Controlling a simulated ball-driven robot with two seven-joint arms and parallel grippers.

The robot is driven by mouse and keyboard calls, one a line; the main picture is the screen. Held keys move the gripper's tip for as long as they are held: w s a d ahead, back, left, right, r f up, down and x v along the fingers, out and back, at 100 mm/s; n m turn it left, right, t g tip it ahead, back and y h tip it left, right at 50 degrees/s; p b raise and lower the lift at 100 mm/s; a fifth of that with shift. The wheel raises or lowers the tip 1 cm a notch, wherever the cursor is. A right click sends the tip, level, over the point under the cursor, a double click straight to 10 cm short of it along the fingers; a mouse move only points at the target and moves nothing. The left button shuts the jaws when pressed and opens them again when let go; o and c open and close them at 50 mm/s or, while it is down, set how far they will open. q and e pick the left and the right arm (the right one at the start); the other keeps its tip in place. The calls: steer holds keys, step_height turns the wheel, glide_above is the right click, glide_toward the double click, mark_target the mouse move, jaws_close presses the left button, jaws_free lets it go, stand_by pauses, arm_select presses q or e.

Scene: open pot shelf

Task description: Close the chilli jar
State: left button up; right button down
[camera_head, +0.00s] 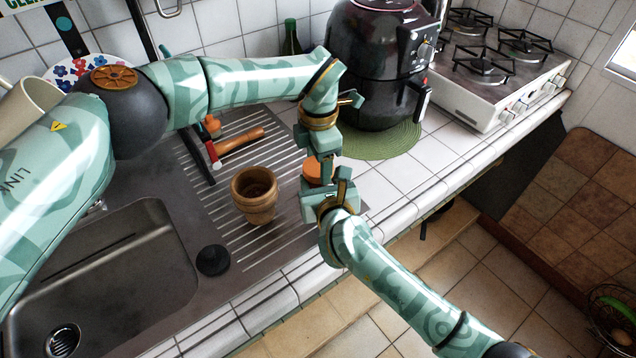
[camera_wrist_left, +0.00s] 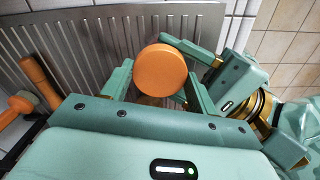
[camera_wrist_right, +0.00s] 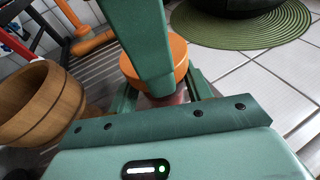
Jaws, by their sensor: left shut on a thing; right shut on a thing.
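The chilli jar stands at the right edge of the steel drainboard, mostly hidden by my grippers. Its round orange lid (camera_head: 312,170) sits on top, and also shows in the left wrist view (camera_wrist_left: 160,70) and the right wrist view (camera_wrist_right: 165,62). My left gripper (camera_head: 318,163) reaches down from above and is shut on the lid, with a finger on either side. My right gripper (camera_head: 322,192) comes from the front right and is shut on the jar body (camera_wrist_right: 165,98), just below the lid. Whether the lid is fully seated cannot be told.
A black air fryer (camera_head: 375,75) stands on a green mat (camera_head: 385,142) behind right. The sink (camera_head: 110,265) is front left; tiles right are clear.

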arm_select(q)
steer(key=o, duration=1.2)
steer(key=shift+c, duration=0.2)
step_height(320, 180, up, 12)
arm_select(e)
steer(key=c, duration=0.6)
jaws_free()
steer(key=shift+o, duration=0.2)
arm_select(q)
steer(key=shift+s+r+p, duration=0.1)
steer(key=shift+r+p, duration=1.35)
steer(key=shift+r, duration=0.35)
arm_select(e)
steer(key=v, duration=1.6)
